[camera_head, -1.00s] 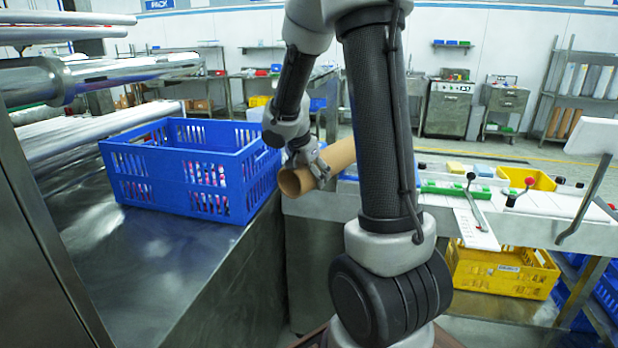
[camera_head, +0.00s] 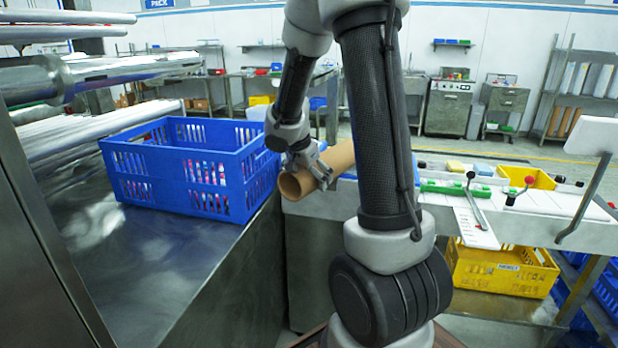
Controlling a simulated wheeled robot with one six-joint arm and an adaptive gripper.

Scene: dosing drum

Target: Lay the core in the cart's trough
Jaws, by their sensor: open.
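The core (camera_head: 336,159) is a brown hollow cardboard tube in the middle of the head view, with its round open end towards me. It lies at a slant by the left end of the light-topped workbench. My gripper (camera_head: 309,168) is open, with its fingers at the core near its open end. I cannot tell whether they touch it. What bears the core is mostly hidden behind my arm and the core. I cannot make out the cart's trough for certain.
A blue slatted crate (camera_head: 190,165) with small packs stands on the metal surface (camera_head: 160,255) just left of the core. Metal rollers (camera_head: 60,75) jut in at upper left. The workbench at right holds a green block (camera_head: 440,187) and levers. A yellow crate (camera_head: 500,272) sits below.

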